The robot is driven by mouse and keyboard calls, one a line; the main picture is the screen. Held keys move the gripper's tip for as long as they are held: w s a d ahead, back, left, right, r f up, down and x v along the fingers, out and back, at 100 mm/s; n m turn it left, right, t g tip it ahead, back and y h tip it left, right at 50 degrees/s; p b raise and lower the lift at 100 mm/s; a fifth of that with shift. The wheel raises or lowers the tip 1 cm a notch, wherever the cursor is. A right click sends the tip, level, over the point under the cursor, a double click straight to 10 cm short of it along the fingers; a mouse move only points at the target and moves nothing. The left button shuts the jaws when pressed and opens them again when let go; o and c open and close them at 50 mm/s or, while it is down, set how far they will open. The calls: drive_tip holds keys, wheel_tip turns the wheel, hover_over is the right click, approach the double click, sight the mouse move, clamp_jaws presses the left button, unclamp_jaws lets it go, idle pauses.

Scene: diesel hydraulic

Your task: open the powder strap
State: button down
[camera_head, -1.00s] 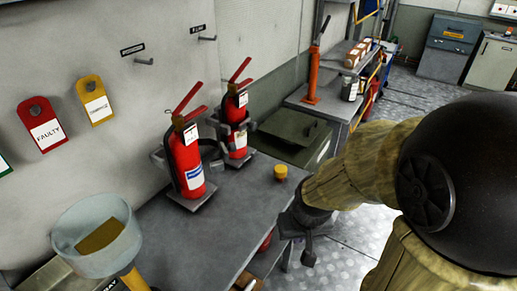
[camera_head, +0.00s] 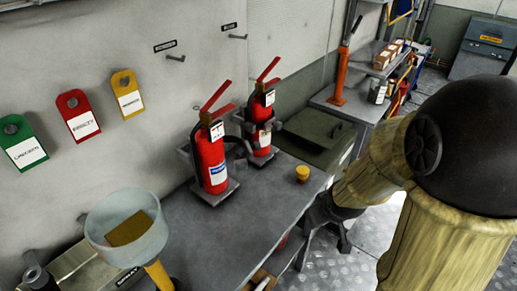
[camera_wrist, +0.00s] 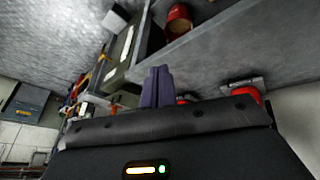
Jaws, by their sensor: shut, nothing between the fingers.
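Two red fire extinguishers stand upright in grey bracket stands on the bench: a near one (camera_head: 212,165) and a far one (camera_head: 260,120). Dark strap or clamp parts (camera_head: 238,148) show beside the near extinguisher. Which extinguisher is the powder one, and whether its strap is fastened, I cannot tell. My gripper (camera_head: 344,242) hangs low past the bench's right edge, apart from both extinguishers. In the wrist view its fingers (camera_wrist: 157,86) are together and empty. Red parts of the extinguishers (camera_wrist: 247,93) show behind the gripper body there.
Green (camera_head: 22,142), red (camera_head: 78,115) and yellow (camera_head: 127,94) tags hang on the wall.

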drive_tip(key=w+a+r+n+t+y+p, duration=0.4)
drive_tip(key=w+a+n+t+y+p, duration=0.25)
drive_tip(key=w+n, duration=0.6)
drive_tip(key=s+a+r+n+y, duration=0.2)
drive_tip(key=s+a+n+y, duration=0.1)
drive_tip(key=a+n+y, duration=0.2)
drive_tip(key=shift+s+a+r+n+y+p, duration=0.25)
drive_tip(key=shift+r+n+y, duration=0.2)
drive_tip(key=shift+n, duration=0.4)
drive_tip(key=w+a+f+p, duration=0.2)
drive_tip(key=w+a+p, duration=0.3)
drive_tip(key=w, duration=0.5)
drive_tip(key=shift+w, duration=0.15)
drive_tip(key=shift+f, duration=0.1)
